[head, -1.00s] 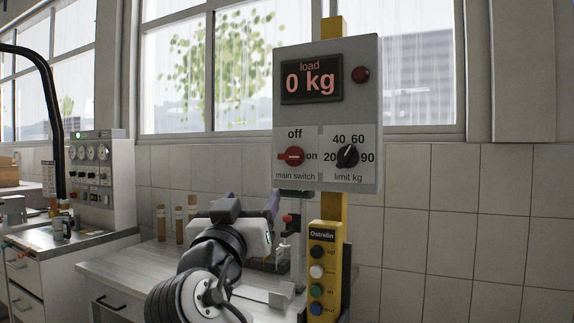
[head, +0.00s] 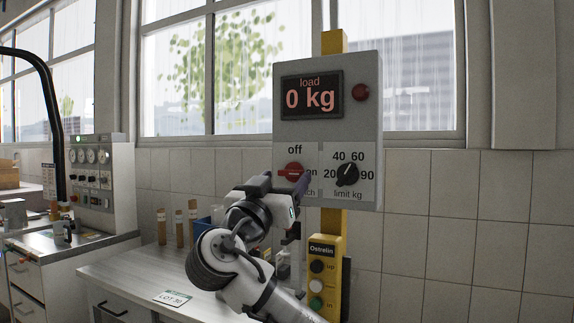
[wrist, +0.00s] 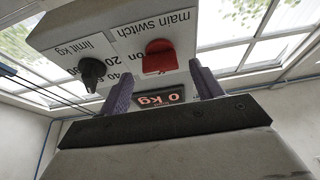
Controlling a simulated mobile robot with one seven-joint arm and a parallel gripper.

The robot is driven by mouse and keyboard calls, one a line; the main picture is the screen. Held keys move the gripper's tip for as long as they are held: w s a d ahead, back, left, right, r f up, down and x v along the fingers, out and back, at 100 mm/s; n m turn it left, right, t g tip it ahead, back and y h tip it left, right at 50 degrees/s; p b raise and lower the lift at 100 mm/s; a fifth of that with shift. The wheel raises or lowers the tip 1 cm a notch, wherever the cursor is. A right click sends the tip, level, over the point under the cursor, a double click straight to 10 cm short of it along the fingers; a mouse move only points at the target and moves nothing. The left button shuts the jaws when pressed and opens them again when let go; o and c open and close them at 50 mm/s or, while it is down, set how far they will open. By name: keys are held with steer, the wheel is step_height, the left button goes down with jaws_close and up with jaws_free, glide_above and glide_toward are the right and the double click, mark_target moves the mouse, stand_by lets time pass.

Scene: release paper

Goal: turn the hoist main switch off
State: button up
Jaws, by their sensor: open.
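The main switch (head: 293,171) is a red rotary knob on the lower left of the grey control box (head: 327,135). "Off" is printed above it and "on" to its right; its handle appears to lie level towards "on". The knob also shows upside down in the wrist view (wrist: 160,57). My gripper (head: 286,181) is open and empty, just in front of and slightly below the switch in the head view, hiding part of its label. In the wrist view the red knob lies between the two finger tips, apparently still beyond them; contact cannot be told.
The black limit knob (head: 347,174) sits right of the switch, close to one finger in the wrist view. The display (head: 311,94) reads 0 kg, with a red lamp (head: 361,92) beside it. A yellow button pendant (head: 323,252) hangs below, beside my arm. A bench (head: 130,272) stands underneath.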

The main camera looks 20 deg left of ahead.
mark_target(292, 173)
steer(key=shift+p+x, duration=0.3)
steer(key=shift+x, duration=1)
steer(key=c, duration=1)
steer(key=shift+f, duration=0.1)
